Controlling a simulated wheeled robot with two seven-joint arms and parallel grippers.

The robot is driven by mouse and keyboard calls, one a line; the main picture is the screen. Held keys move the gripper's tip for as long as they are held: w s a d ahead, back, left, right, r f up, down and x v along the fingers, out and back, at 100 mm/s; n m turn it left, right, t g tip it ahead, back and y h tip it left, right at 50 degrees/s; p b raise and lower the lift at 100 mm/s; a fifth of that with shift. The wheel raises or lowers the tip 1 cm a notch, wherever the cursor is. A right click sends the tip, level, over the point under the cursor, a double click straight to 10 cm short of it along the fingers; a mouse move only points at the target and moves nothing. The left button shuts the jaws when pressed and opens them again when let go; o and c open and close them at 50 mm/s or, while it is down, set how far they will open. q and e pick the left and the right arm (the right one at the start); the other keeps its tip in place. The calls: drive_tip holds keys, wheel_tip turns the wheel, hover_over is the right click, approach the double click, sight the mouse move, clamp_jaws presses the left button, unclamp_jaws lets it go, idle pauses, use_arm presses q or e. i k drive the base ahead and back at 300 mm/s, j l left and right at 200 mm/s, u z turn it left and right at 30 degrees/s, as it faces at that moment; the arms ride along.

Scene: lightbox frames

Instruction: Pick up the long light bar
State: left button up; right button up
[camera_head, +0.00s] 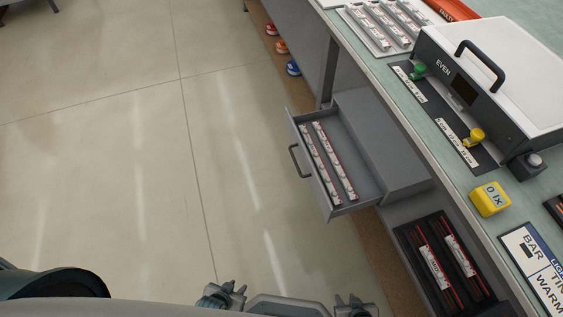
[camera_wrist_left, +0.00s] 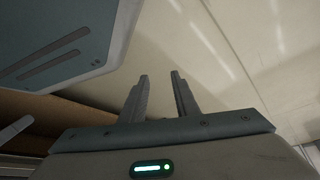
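Two long, pale light bars with red edges lie side by side in the open grey drawer (camera_head: 366,198): a left bar (camera_head: 322,165) and a right bar (camera_head: 336,163). Shorter-looking pale bars (camera_head: 384,24) lie on a white tray at the top of the bench.
The bench (camera_head: 405,125) runs along the right. On it are a white-lidded device (camera_head: 510,70) marked EVEN, green and yellow knobs, a yellow block (camera_head: 489,199) and a sign (camera_head: 540,265). The drawer handle (camera_head: 298,161) juts left. The floor (camera_head: 110,160) at left is clear.

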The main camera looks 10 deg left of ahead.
sight(352, 195)
drive_tip(key=z, duration=2.1)
drive_tip(key=j+u, duration=0.75)
drive_tip(key=i+j+u, duration=0.2)
drive_tip(key=j+u, duration=0.15)
drive_tip(key=i+j+u, duration=0.15)
drive_tip(key=j+u, duration=0.2)
drive_tip(key=j, duration=0.15)
